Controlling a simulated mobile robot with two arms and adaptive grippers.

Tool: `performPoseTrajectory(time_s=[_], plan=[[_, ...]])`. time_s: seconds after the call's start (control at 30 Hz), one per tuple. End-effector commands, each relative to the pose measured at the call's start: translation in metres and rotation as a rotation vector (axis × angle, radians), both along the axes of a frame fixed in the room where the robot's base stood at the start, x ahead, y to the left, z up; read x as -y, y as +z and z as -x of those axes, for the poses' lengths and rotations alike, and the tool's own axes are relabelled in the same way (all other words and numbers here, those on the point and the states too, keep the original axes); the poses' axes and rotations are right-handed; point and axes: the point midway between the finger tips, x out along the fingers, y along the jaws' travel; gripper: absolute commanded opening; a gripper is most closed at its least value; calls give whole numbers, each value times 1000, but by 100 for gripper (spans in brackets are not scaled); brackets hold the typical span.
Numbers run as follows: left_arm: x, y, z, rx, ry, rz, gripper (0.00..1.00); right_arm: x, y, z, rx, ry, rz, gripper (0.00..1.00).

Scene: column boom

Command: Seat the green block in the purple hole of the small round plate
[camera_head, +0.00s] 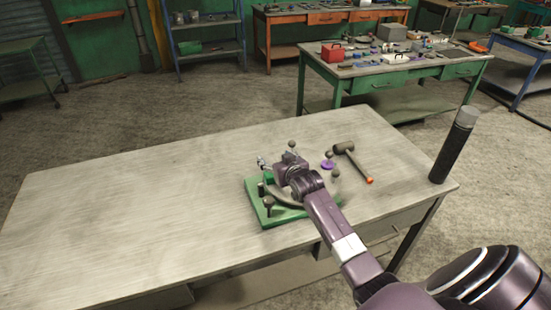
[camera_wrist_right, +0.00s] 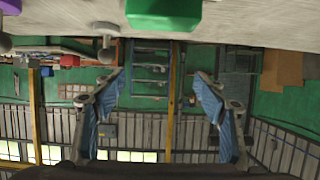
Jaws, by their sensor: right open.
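My right gripper (camera_head: 263,163) is above the workbench, just past the green base (camera_head: 267,214) with grey posts and a grey curved part. Its two blue-padded fingers stand wide apart in the right wrist view (camera_wrist_right: 157,82), with nothing between them. A green block-like shape (camera_wrist_right: 165,12) is cut off by the top edge of that view; I cannot tell whether it is the block or part of the base. A small purple round piece (camera_head: 327,165) lies right of the base. The hole cannot be made out; my arm hides part of the base. My left gripper is out of view.
A hammer (camera_head: 351,161) with an orange handle end lies beside the purple piece. A dark cylinder with a grey top (camera_head: 453,145) stands at the bench's right corner. The left side of the workbench (camera_head: 120,225) is clear. Other benches and shelves stand well behind.

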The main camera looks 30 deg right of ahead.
Motion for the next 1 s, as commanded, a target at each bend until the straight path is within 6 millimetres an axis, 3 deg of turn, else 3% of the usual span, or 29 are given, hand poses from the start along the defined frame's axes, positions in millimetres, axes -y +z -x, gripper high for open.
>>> performPoseTrajectory(time_s=[0.17,0.57,0.77,1.0], plan=[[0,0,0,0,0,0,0,0,0,0,0,0,0,85],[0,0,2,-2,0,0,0,-1,0,5,-3,0,-1,85],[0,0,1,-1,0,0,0,-6,10,26,0,0,0,85],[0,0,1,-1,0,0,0,-16,26,65,-1,0,0,85]])
